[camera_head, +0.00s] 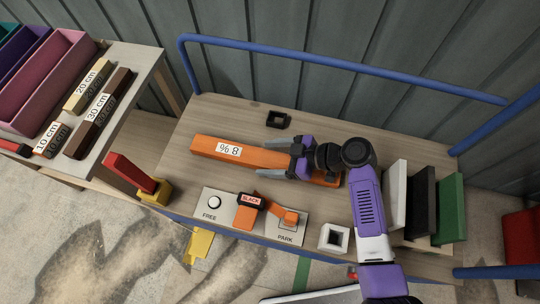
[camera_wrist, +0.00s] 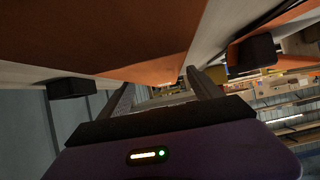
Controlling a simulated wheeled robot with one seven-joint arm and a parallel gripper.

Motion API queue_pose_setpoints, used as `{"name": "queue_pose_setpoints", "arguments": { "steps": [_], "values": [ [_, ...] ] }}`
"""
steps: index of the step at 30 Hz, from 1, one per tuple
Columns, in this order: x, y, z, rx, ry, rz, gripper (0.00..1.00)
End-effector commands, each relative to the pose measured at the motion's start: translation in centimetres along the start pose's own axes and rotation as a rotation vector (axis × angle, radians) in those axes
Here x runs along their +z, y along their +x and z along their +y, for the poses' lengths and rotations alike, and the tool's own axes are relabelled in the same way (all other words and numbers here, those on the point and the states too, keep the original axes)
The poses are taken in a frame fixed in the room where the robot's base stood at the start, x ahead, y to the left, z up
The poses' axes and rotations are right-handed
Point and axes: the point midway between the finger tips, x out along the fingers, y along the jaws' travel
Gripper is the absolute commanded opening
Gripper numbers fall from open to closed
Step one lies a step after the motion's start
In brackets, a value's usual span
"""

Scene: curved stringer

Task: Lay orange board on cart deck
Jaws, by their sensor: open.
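The orange board (camera_head: 235,150) with an "8 %" label lies on the wooden cart deck (camera_head: 235,112), long side running left to right. My gripper (camera_head: 263,157) is at the board's right part, pointing left, with its fingers open. One finger shows beyond the board's far side and one on its near side. In the wrist view the orange board (camera_wrist: 150,40) fills the upper middle, with the open fingers of my gripper (camera_wrist: 160,85) below it. My wrist hides some of the board's right part.
A blue rail (camera_head: 340,68) runs behind the deck. A black square socket (camera_head: 278,120) and a white one (camera_head: 334,238) sit on the deck. Upright white, black and green panels (camera_head: 450,210) stand at the right. An orange lever (camera_head: 270,209) lies over the FREE/PARK plate in front.

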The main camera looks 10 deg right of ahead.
Motion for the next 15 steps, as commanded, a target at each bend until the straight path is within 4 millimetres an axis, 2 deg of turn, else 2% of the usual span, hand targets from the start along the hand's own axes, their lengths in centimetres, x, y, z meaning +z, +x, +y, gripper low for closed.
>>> {"name": "queue_pose_setpoints", "arguments": {
  "steps": [5,15],
  "values": [
    [-0.4,-1.1,0.0,0.002,0.001,0.0,0.74],
    [-0.5,-8.0,0.1,0.004,0.001,0.0,0.74]
  ]
}}
